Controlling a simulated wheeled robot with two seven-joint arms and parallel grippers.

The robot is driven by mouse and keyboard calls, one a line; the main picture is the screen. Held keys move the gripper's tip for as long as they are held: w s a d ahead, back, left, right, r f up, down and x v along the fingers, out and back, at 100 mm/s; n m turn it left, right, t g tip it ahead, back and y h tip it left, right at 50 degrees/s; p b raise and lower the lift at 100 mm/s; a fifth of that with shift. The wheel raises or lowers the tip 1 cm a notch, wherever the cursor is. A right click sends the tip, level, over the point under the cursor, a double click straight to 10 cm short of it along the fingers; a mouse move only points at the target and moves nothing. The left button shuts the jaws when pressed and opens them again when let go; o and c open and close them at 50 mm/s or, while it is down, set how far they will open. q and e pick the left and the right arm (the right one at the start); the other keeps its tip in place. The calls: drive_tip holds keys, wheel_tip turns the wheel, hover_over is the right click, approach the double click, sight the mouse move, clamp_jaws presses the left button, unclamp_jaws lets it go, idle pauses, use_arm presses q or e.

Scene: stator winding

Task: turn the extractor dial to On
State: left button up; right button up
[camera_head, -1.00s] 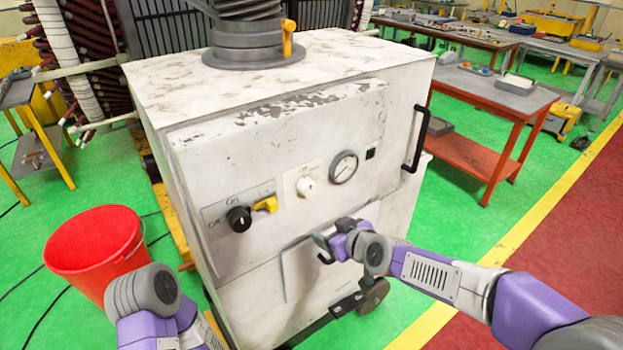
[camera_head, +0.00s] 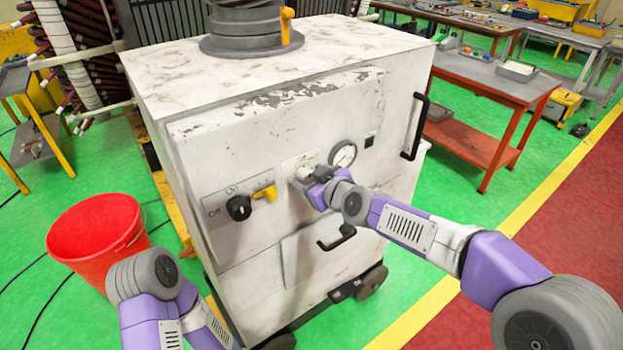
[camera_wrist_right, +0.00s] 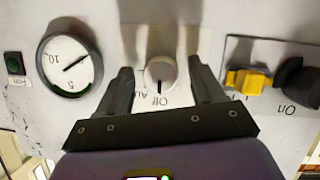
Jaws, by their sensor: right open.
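A white machine cabinet (camera_head: 250,95) stands in front of me. Its front panel carries a black dial (camera_head: 239,207) with "Off" and "On" labels, a yellow switch (camera_head: 265,193) and a small white knob. My open right gripper (camera_head: 307,177) is at the white knob and mostly hides it in the head view. In the right wrist view the white knob (camera_wrist_right: 160,72) sits between the two fingers, with gaps at both sides. Its labels read "Off" and "Au", the rest cut off. The black dial (camera_wrist_right: 297,83) is at that view's right edge. My left gripper is out of frame.
A round gauge (camera_head: 343,154) is beside the right gripper. A black handle (camera_head: 416,126) sticks out at the cabinet's right, and another handle (camera_head: 337,240) is below the gripper. A red bucket (camera_head: 95,240) stands left. A red table (camera_head: 490,85) is at the right.

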drive_tip(key=c, duration=1.1)
drive_tip(key=shift+o, duration=0.2)
drive_tip(key=shift+d+f+m+b, duration=0.15)
drive_tip(key=shift+m+b, duration=0.15)
drive_tip(key=shift+b, duration=0.45)
drive_tip(key=m+y+b, duration=0.1)
drive_tip(key=m+b, duration=0.1)
drive_tip(key=b, duration=0.1)
drive_tip(key=m+g+y+b, duration=0.1)
drive_tip(key=b, duration=0.3)
drive_tip(key=shift+w+f+m+g+y, duration=0.1)
drive_tip(key=shift+w+m+g+y, duration=0.05)
drive_tip(key=shift+m+g+y, duration=0.2)
drive_tip(key=m+y+b, duration=0.1)
drive_tip(key=m+b, duration=0.1)
drive_tip(key=m+g+y+b, duration=0.1)
drive_tip(key=m+b, duration=0.1)
drive_tip(key=b, duration=0.1)
drive_tip(key=shift+d+m+y, duration=0.1)
drive_tip(key=shift+m+y, duration=0.15)
drive_tip(key=m+y+b, duration=0.2)
drive_tip(key=m+b, duration=0.1)
drive_tip(key=m, duration=0.1)
drive_tip(key=shift+b, duration=0.35)
